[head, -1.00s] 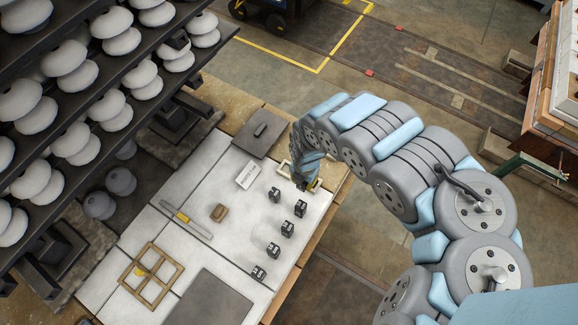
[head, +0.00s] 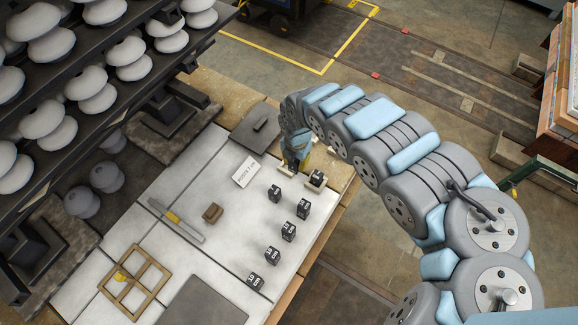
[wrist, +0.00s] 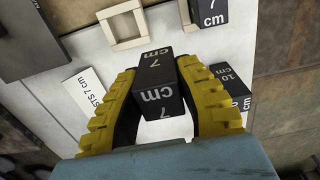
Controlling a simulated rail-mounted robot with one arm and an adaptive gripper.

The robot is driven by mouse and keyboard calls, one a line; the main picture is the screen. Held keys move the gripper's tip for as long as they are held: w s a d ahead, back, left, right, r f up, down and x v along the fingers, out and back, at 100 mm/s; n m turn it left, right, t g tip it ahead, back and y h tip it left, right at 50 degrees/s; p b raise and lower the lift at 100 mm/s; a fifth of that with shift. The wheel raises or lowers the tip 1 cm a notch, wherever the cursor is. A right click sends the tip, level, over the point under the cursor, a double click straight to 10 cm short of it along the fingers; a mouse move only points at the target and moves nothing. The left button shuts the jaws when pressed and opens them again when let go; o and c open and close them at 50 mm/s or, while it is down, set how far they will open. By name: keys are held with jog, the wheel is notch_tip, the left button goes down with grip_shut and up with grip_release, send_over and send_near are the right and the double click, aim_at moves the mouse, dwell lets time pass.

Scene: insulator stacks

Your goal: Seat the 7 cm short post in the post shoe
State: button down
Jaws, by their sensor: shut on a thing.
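My gripper (head: 297,170) has yellow fingers and is shut on a black post (wrist: 162,82) marked 7 cm, between the fingertips in the wrist view. The held post is hidden in the head view. A pale square frame (wrist: 121,25), which looks like a post shoe, lies empty ahead and left of the held post. A second pale frame to its right holds another black post (wrist: 209,12) marked 7 cm; this post also shows in the head view (head: 317,180). The held post is apart from both frames; its height is unclear.
A black 10 cm post (wrist: 233,84) stands right of my gripper. Several black posts, including one at the front (head: 254,282), form rows on the white table. A white sign (head: 246,172), brown block (head: 213,212), bar (head: 177,220) and wooden grid (head: 152,262) lie leftward.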

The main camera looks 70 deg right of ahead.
jog(key=shift+w+d+f+b, duration=0.25)
jog(key=shift+d+f+b, duration=0.15)
jog(key=shift+b, duration=0.05)
jog(key=shift+w+d+f+b, duration=0.2)
jog(key=shift+w+f+b, duration=0.35)
jog(key=shift+f+b, duration=0.25)
jog(key=shift+d+f+b, duration=0.25)
jog(key=shift+d+b, duration=0.05)
jog(key=shift+b, duration=0.2)
jog(key=shift+w+d+f+b, duration=0.15)
jog(key=shift+w+d+f, duration=0.25)
jog(key=shift+w+f, duration=0.2)
jog(key=shift+w+d+f+b, duration=0.15)
jog(key=shift+w+d+f, duration=0.3)
jog(key=shift+f, duration=0.1)
jog(key=shift+w+d+f+b, duration=0.15)
jog(key=shift+f+b, duration=0.05)
jog(key=shift+f, duration=0.25)
jog(key=shift+w+d+f+b, duration=0.1)
jog(key=shift+f+b, duration=0.05)
jog(key=shift+f, duration=0.3)
jog(key=shift+s+f, duration=0.1)
jog(key=shift+f, duration=0.95)
jog(key=shift+f, duration=0.15)
jog(key=c, duration=0.8)
grip_release()
jog(key=shift+c, duration=0.2)
